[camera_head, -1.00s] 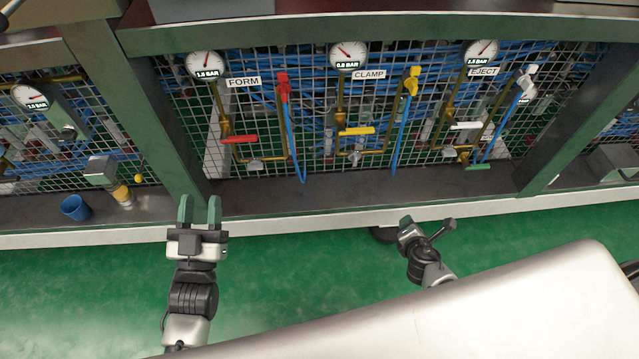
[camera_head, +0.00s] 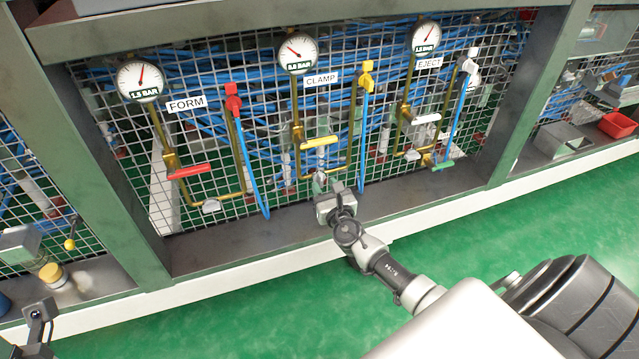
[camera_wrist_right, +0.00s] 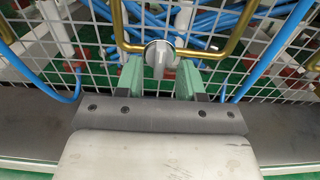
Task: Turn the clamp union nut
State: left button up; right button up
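The clamp union nut (camera_wrist_right: 158,54) is a grey winged fitting on the low brass pipe under the CLAMP gauge. In the head view the nut (camera_head: 319,181) is partly hidden by my right gripper (camera_head: 323,193). In the right wrist view my right gripper (camera_wrist_right: 160,75) is open, with one green finger on each side of the nut's lower part. Gaps show between the fingers and the nut; I cannot tell how far the tips reach past it. Part of my left arm's end (camera_head: 38,312) shows at the lower left corner; its fingers cannot be made out.
The CLAMP line has a yellow-handled valve (camera_head: 320,142), a gauge (camera_head: 297,54) and a blue hose (camera_head: 364,130). FORM (camera_head: 187,171) and EJECT (camera_head: 427,118) valves stand on either side. Wire mesh lies behind. A dark ledge (camera_head: 240,234) runs below the pipes.

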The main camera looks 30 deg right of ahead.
aim_at(322, 182)
jog(key=shift+b+x, duration=0.45)
jog(key=shift+x, duration=1.4)
grip_shut()
